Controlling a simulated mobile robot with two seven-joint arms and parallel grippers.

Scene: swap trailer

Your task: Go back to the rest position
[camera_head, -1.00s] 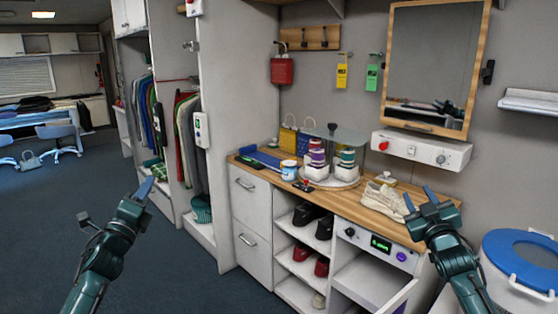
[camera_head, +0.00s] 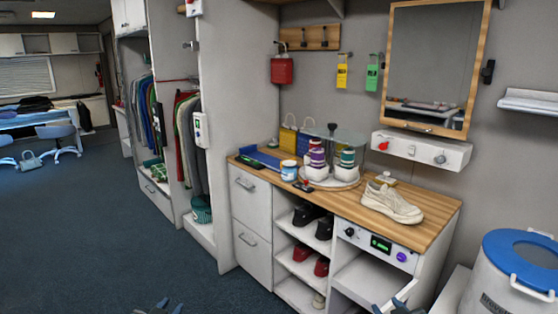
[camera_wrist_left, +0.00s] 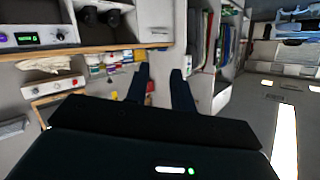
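My left gripper (camera_head: 160,308) shows only as a dark tip at the bottom edge of the head view. In the left wrist view its two fingers (camera_wrist_left: 160,72) stand apart with nothing between them, so it is open and empty. My right gripper (camera_head: 398,308) barely shows at the bottom edge of the head view, in front of the open lower compartment. Its fingers are mostly cut off, so I cannot tell if it is open or shut. No object shows in it.
A wooden-topped counter (camera_head: 345,202) holds a pale sneaker (camera_head: 391,203) and a round stand with stacked items (camera_head: 331,180). Shoes sit on shelves below. A white bin with a blue lid (camera_head: 520,262) stands at the right.

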